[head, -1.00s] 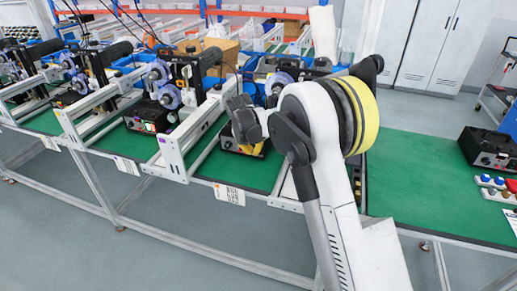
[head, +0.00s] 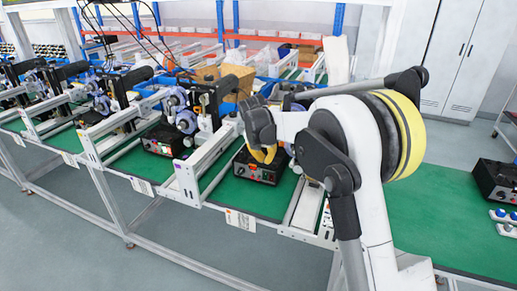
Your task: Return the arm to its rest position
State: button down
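My white arm (head: 362,150), with a yellow and black band at its upper joint, is folded in front of the bench. Its dark gripper (head: 262,152) hangs at the left end of the arm, in front of and above a black control box (head: 255,168). A small yellow piece shows just below the gripper, against the box. I cannot tell whether it is part of the gripper, held by it, or behind it. The fingers are too small and dark to show whether they are open.
The green bench top (head: 440,215) is mostly clear to the right of the arm. Another black box (head: 495,182) stands at the far right. Metal frames with coder machines (head: 185,110) line the bench at left. Grey cabinets (head: 465,60) stand behind.

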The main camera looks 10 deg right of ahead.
jog(key=s+d+r+m+t, duration=0.1)
jog(key=s+r+m, duration=0.35)
jog(key=s, duration=0.25)
jog(key=s+d+r+m+y, duration=0.1)
jog(key=s+d+r+m, duration=0.15)
jog(key=s+m, duration=0.45)
jog(key=s+d+r+m+t, duration=0.1)
jog(key=s+r+m, duration=0.35)
jog(key=s, duration=0.35)
jog(key=s+f+m, duration=0.2)
jog(key=s+m, duration=0.5)
jog(key=s, duration=0.2)
jog(key=s+f+m+t+y+b, duration=0.1)
jog(key=s+f+m, duration=0.2)
jog(key=s+m, duration=0.3)
jog(key=s, duration=0.3)
jog(key=shift+s+d+m, duration=0.2)
jog(key=shift+m, duration=0.2)
jog(key=shift+f, duration=0.1)
